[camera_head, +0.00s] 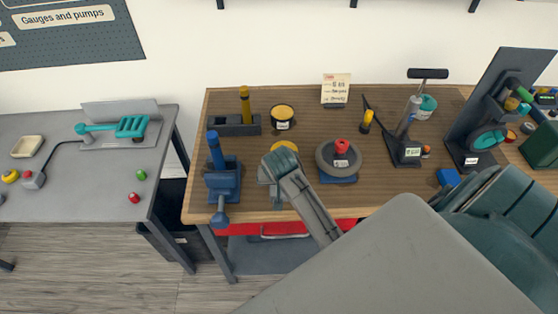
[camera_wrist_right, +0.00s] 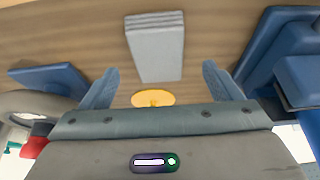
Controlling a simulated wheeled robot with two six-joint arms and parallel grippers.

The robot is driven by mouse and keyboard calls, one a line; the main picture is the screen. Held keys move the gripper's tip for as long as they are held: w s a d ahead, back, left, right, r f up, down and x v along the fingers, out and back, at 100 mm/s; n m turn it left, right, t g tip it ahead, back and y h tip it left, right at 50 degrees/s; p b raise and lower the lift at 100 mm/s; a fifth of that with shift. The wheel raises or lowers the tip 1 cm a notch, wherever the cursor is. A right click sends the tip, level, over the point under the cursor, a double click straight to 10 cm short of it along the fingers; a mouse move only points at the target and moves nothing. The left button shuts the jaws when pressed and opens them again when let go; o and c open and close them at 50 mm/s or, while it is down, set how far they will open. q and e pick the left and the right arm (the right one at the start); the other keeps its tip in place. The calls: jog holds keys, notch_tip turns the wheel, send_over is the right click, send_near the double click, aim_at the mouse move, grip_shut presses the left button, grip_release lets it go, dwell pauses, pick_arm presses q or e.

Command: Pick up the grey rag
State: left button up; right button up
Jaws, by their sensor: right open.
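The grey rag (camera_wrist_right: 156,48) lies flat and folded on the wooden bench (camera_wrist_right: 85,50) in the right wrist view. It is centred across the gap between the fingers of my right gripper (camera_wrist_right: 160,85), mostly beyond the fingertips. The gripper is open and holds nothing. In the head view my right gripper (camera_head: 273,185) hangs over the front part of the bench, beside the blue vise. I cannot make out the rag there; the gripper seems to cover it. My left gripper is not in view.
The blue vise (camera_head: 222,180) stands close at the gripper's left; a wheel (camera_head: 338,159) on a blue stand is at its right. A yellow round thing (camera_head: 285,148) lies just behind. A pump (camera_head: 406,135) and tall grey stand (camera_head: 495,110) are farther right.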

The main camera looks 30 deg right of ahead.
aim_at(272, 188)
jog(key=p+x, duration=0.1)
jog(key=x, duration=0.2)
jog(key=shift+d+f, duration=0.2)
jog(key=shift+f, duration=0.15)
jog(key=shift+f, duration=0.2)
dwell(0.3)
jog(key=c, duration=1.1)
